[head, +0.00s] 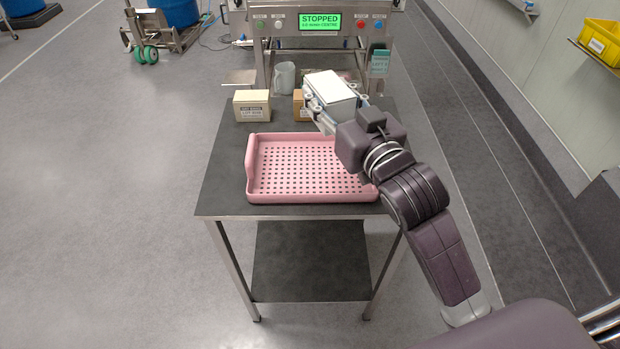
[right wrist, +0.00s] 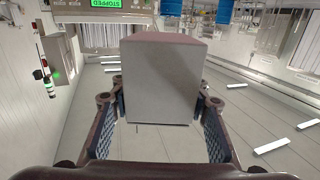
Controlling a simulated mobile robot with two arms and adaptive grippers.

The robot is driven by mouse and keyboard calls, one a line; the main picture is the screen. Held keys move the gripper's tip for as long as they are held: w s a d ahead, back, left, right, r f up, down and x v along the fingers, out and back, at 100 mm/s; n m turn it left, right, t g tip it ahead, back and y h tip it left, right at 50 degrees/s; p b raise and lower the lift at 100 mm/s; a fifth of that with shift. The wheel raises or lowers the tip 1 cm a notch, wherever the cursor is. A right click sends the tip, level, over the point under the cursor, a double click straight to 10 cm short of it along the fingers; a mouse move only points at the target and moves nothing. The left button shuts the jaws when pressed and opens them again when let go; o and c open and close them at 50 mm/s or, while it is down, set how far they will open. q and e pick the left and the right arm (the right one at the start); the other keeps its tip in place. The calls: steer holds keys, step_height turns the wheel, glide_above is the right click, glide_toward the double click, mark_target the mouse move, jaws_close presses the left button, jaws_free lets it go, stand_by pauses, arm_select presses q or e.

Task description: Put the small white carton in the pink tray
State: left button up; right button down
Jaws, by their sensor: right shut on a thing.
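The small white carton (head: 331,87) is between the fingers of my right gripper (head: 325,103), which is shut on it. It appears held above the far right part of the table, beyond the pink tray. In the right wrist view the carton (right wrist: 162,82) sits centred between the two fingers and hides what is behind it. The pink tray (head: 250,172) lies empty on the table, with a perforated floor. My right wrist covers its right rear corner. My left gripper is not in view.
A dark table (head: 221,186) carries the tray. Behind the tray stand a cream box (head: 252,106), a partly hidden brown box (head: 301,106) and a grey mug (head: 284,78). A machine with a green STOPPED display (head: 320,21) stands at the back. The table's left side is clear.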

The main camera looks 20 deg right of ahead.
steer(key=shift+w+d+r+b, duration=0.35)
steer(key=shift+w+r, duration=0.15)
steer(key=shift+r, duration=0.05)
steer(key=shift+w+f, duration=0.1)
steer(key=shift+f, duration=0.2)
steer(key=b, duration=0.2)
glide_above(325, 178)
step_height(325, 178, down, 14)
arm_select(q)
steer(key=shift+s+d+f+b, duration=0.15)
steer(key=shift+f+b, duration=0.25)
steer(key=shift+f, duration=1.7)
arm_select(e)
steer(key=shift+w+f, duration=0.1)
steer(key=shift+f, duration=2.4)
steer(key=shift+f, duration=0.1)
steer(key=c, duration=1.1)
jaws_free()
steer(key=shift+f, duration=0.1)
